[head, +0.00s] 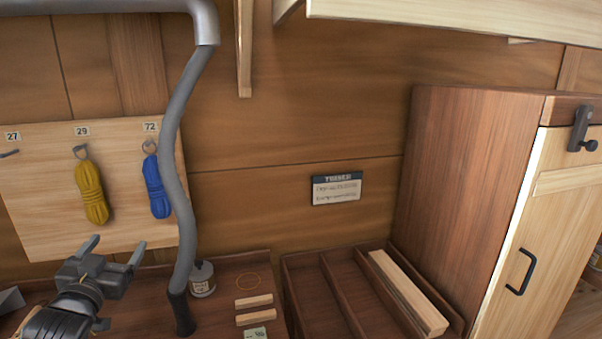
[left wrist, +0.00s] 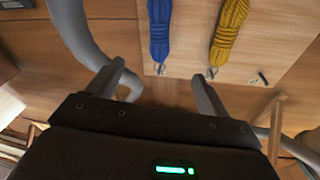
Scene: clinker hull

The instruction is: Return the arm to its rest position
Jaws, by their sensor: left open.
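My left gripper (head: 112,254) is at the lower left of the head view, above the workbench and in front of the hook board. Its two fingers are spread apart with nothing between them. In the left wrist view the open fingers (left wrist: 160,82) point toward the board, where a blue rope coil (left wrist: 160,32) and a yellow rope coil (left wrist: 229,32) hang. My right gripper is in neither view.
A grey bent pipe (head: 178,150) stands right of my left gripper. The hook board (head: 50,190) holds the yellow coil (head: 91,193) and blue coil (head: 157,187).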

